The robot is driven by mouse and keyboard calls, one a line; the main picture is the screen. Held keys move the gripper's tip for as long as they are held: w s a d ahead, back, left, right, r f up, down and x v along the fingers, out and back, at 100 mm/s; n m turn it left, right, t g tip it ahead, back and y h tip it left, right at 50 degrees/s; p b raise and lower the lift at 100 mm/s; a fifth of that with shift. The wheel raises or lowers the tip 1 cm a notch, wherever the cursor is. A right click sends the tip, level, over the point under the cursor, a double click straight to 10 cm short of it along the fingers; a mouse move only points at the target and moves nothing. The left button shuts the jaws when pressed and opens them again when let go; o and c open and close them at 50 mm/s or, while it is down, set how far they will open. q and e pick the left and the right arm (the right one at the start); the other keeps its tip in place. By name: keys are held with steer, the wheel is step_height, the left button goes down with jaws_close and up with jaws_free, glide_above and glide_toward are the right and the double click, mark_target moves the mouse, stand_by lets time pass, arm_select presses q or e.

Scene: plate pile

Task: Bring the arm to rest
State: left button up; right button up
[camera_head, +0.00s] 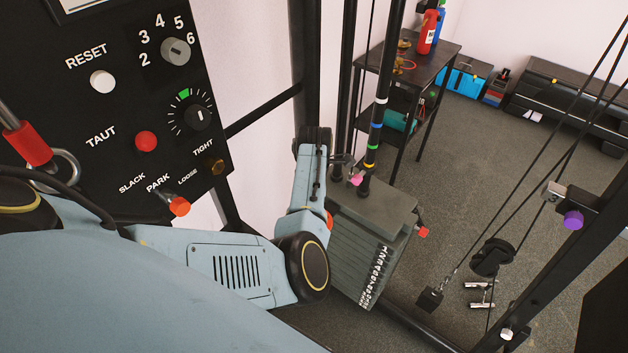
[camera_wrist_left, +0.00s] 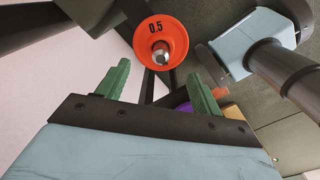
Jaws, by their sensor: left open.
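My left gripper (camera_wrist_left: 157,74) shows its two green fingers spread wide apart in the left wrist view, with nothing held between them. In the head view my left arm comes in from the lower left, bends at a dark joint, and reaches up beside the weight stack (camera_head: 360,262). The fingers themselves cannot be made out there. My right gripper is in neither view.
A black control panel (camera_head: 115,185) with knobs and buttons stands at the left. Black frame posts and cables (camera_head: 545,165) surround the stack. A dark shelf table (camera_head: 425,52) stands behind. Grey carpet (camera_head: 480,150) is open to the right.

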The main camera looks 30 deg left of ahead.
arm_select(q)
step_height(320, 180, up, 6)
steer(key=s+a+m+t+y, duration=0.2)
steer(key=s+a+m+y, duration=0.1)
steer(key=s+a+m, duration=0.55)
steer(key=s+d+r+m+t+h, duration=0.1)
steer(key=s+d+m+h, duration=0.1)
steer(key=s+d+m, duration=0.65)
steer(key=s+d+r+m+t+h, duration=0.1)
steer(key=s+d+r+m+h, duration=0.1)
steer(key=s+d+m, duration=0.7)
step_height(320, 180, down, 27)
steer(key=s+a+m+g+b, duration=0.1)
steer(key=s+a+g, duration=0.1)
steer(key=s+a+f+g+b, duration=0.1)
steer(key=s+a+f, duration=0.1)
steer(key=s+f, duration=1.4)
steer(key=shift+a+y, duration=0.2)
steer(key=shift+y, duration=0.2)
